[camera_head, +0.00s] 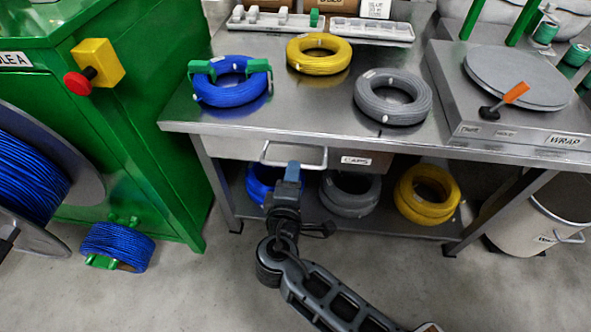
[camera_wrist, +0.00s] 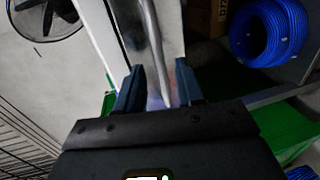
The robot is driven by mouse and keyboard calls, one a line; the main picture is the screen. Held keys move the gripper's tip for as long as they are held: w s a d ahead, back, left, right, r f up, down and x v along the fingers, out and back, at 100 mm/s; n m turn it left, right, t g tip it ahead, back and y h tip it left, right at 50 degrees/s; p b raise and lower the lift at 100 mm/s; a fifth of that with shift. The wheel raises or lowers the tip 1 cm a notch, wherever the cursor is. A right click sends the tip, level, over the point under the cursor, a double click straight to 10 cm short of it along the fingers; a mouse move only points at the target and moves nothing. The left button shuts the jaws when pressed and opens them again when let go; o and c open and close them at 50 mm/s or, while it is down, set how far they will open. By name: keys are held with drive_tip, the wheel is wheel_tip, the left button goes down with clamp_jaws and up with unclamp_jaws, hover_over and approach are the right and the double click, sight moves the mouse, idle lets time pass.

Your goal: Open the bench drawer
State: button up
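The bench drawer (camera_head: 233,147) is a grey metal front under the bench top, with a "CAPS" label at its right; it looks closed. Its handle (camera_head: 316,157) is a pale metal loop standing out from the front. My gripper (camera_head: 293,168) is at the left-middle part of the handle. In the wrist view, the two dark blue fingers of my gripper (camera_wrist: 159,88) stand apart, with the handle bar (camera_wrist: 152,42) running between them. A gap shows beside the bar, so the fingers do not look closed on it.
Blue, yellow and grey cable coils lie on the bench top (camera_head: 300,118). More coils fill the lower shelf. A bin (camera_head: 540,222) stands at the right. The floor in front is clear.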

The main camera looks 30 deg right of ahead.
drive_tip(key=shift+x, duration=1.45)
drive_tip(key=shift+c, duration=0.2)
clamp_jaws()
